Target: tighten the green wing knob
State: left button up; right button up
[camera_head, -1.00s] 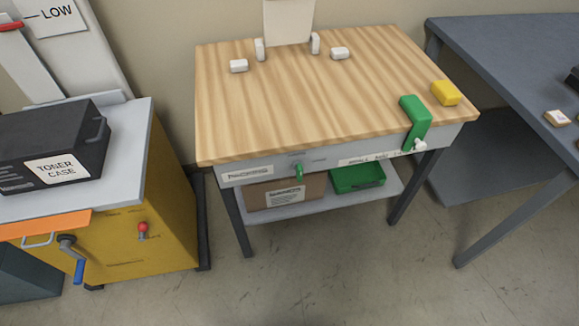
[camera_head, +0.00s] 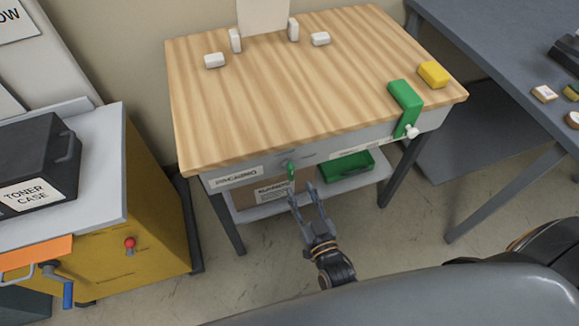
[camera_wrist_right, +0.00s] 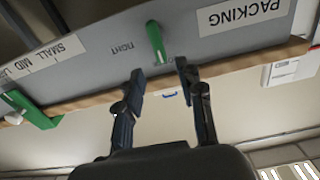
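The green wing knob (camera_head: 291,171) is on the front apron of the wooden-topped table (camera_head: 290,95), right of the packing label. In the right wrist view the knob (camera_wrist_right: 156,42) stands out from the grey apron, just beyond my fingertips and between their lines. My right gripper (camera_head: 307,192) is open and empty, just below and in front of the knob in the head view. Its two spread fingers (camera_wrist_right: 160,75) also show in the right wrist view, apart from the knob. My left gripper is not in view.
A green bracket (camera_head: 405,100) with a white knob hangs over the table's front right edge. A yellow block (camera_head: 433,74) lies beside it. A carton and a green tray (camera_head: 346,165) sit on the lower shelf. A yellow cabinet (camera_head: 155,210) stands left, a grey table right.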

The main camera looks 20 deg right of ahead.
aim_at(292, 173)
jog(key=w, duration=0.8)
jog(key=shift+w+a, duration=0.2)
jog(key=shift+w, duration=0.15)
grip_shut()
